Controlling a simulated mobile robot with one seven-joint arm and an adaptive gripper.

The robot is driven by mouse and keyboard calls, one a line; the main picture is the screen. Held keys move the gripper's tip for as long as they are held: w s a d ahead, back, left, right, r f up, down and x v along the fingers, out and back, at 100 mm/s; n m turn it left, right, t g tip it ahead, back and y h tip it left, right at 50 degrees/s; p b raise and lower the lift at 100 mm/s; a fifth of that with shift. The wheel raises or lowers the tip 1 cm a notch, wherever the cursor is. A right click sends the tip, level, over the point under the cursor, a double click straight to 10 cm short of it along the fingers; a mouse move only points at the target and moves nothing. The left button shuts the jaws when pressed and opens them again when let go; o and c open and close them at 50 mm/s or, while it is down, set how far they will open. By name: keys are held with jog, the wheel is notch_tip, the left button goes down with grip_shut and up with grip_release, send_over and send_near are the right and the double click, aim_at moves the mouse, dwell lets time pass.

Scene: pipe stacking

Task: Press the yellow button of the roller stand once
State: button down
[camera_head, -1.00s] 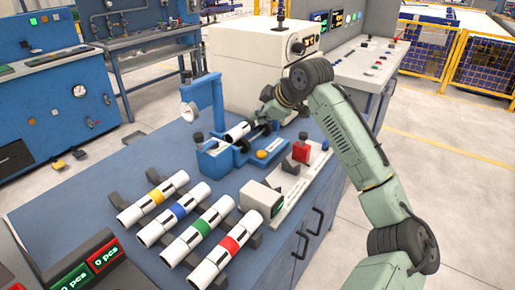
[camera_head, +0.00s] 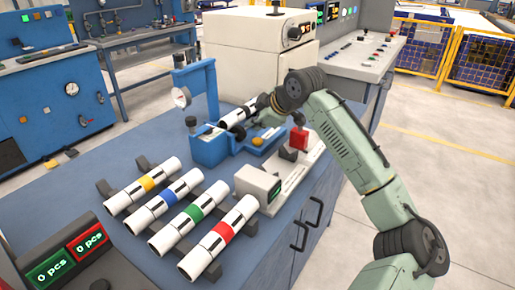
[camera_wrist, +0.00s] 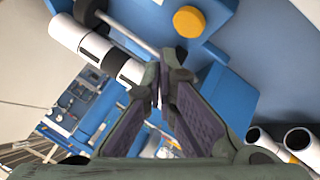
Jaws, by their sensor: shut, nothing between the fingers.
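The roller stand (camera_head: 207,152) is blue and stands on the blue workbench, with a white pipe with dark bands (camera_head: 235,116) lying on its rollers. Its round yellow button (camera_head: 257,141) faces up on the near right side. In the wrist view, the yellow button (camera_wrist: 189,21) is at the top, just beyond my fingertips and apart from them in the picture. The pipe (camera_wrist: 95,45) is left of the fingers there. My gripper (camera_wrist: 164,72) is shut and empty. In the head view, my gripper (camera_head: 268,118) is above and behind the button, its tips hard to make out.
Several white pipes with yellow, blue, green and red bands (camera_head: 222,228) lie on dark holders at the front. A gauge on a blue post (camera_head: 181,97) stands left of the roller stand. A white device with a red block (camera_head: 299,138) is close on the right.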

aim_at(256, 141)
jog(key=shift+f, duration=0.85)
jog(key=shift+f, duration=0.15)
dwell(0.7)
jog(key=shift+f+b, duration=0.3)
jog(key=shift+f, duration=0.45)
dwell(0.5)
dwell(0.4)
jog(key=shift+r+p, duration=0.55)
jog(key=shift+r, duration=0.3)
jog(key=shift+r, duration=0.15)
notch_tip(256, 141, up, 5)
jog(key=p, duration=0.4)
